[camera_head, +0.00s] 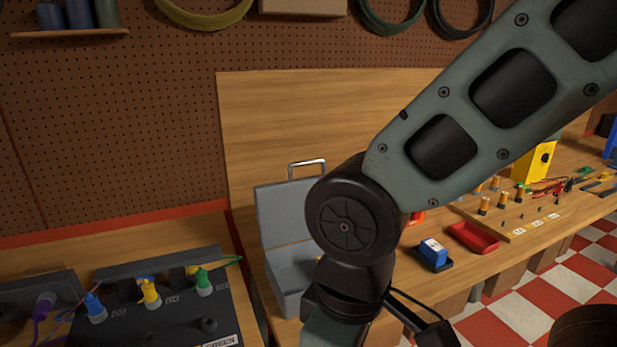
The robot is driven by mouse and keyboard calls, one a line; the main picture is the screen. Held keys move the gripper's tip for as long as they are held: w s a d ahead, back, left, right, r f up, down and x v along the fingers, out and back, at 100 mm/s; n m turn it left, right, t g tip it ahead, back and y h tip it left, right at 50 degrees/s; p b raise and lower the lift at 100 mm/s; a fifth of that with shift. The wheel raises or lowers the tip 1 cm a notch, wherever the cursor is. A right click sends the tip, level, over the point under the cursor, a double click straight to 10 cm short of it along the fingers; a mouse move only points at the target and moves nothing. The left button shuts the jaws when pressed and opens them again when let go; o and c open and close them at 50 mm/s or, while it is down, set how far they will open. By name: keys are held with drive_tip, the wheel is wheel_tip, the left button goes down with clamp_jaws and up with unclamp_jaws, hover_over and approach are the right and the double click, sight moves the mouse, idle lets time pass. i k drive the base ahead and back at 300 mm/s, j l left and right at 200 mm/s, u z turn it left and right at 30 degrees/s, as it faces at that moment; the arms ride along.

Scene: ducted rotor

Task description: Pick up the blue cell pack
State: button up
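A small blue pack with a white label (432,250), which looks like the blue cell pack, sits in a black holder (443,264) on the wooden bench, right of my arm. My arm comes in from the upper right, bends at a round dark joint and runs down out of the bottom edge. My gripper's fingers are not visible, so I cannot see what they do or hold. No finger shows at the blue pack.
A red tray (473,237) lies right of the pack. An open grey case (283,222) stands left, partly behind my arm. A wooden board (515,219) with several pegs lies farther right. A dark panel (170,315) with coloured connectors is at lower left.

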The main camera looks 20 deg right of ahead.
sight(433, 252)
drive_tip(key=i+l, duration=0.1)
drive_tip(key=l, duration=0.6)
drive_tip(key=i+l, duration=0.1)
drive_tip(key=l, duration=1.3)
drive_tip(key=i, duration=0.05)
